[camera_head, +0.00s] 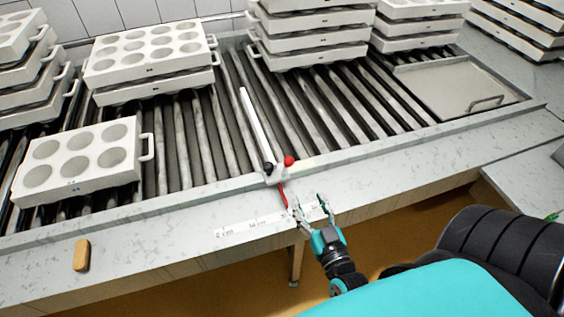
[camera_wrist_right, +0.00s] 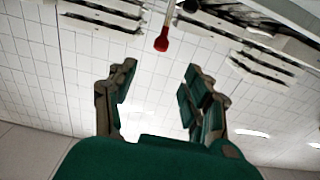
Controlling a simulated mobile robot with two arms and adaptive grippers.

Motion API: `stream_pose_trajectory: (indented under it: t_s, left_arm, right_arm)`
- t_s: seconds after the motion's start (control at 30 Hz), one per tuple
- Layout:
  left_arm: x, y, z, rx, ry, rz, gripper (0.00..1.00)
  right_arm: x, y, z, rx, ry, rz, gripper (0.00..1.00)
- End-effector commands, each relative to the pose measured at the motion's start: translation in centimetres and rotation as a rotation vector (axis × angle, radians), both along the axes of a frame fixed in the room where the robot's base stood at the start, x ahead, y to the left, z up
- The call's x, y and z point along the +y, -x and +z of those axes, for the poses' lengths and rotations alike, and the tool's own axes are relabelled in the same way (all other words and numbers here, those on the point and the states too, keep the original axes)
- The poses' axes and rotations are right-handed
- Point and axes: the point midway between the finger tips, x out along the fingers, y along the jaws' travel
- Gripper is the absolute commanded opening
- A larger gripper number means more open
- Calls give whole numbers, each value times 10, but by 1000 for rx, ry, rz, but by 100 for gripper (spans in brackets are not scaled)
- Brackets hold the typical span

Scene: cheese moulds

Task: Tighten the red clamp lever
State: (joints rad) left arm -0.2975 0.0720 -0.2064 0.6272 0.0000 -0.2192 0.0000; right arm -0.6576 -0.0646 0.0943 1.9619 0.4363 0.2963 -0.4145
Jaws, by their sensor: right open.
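The red clamp lever (camera_head: 283,195) sticks out from a clamp (camera_head: 272,172) on the near rail of the roller conveyor, beside a red ball knob (camera_head: 289,160) and a black knob. A long white bar (camera_head: 257,122) runs from the clamp back over the rollers. My right gripper (camera_head: 309,204) is open and empty, just right of the lever's lower end; whether they touch cannot be told there. In the right wrist view the lever's red end (camera_wrist_right: 161,43) shows beyond the open fingers (camera_wrist_right: 160,85), above the gap and apart from them. My left gripper is not in view.
White mould trays (camera_head: 85,160) stand on the conveyor rollers (camera_head: 180,140), with several stacks behind. A white scale strip (camera_head: 240,229) lies on the front ledge. A tan block (camera_head: 82,255) lies at the left. The ledge around the lever is mostly free.

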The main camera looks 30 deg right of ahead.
Motion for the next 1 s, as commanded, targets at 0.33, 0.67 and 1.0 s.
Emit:
stream_pose_trajectory:
  t_s: [0.33, 0.67, 1.0]
  left_arm:
    - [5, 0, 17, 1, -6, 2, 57]
    - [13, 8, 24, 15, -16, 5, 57]
    - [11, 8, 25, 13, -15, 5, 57]
  right_arm:
    - [-18, -77, 3, -3, -1, 2, 50]
    - [-31, -133, 1, 0, 0, 2, 50]
    - [-35, -147, 0, 1, -2, 2, 50]
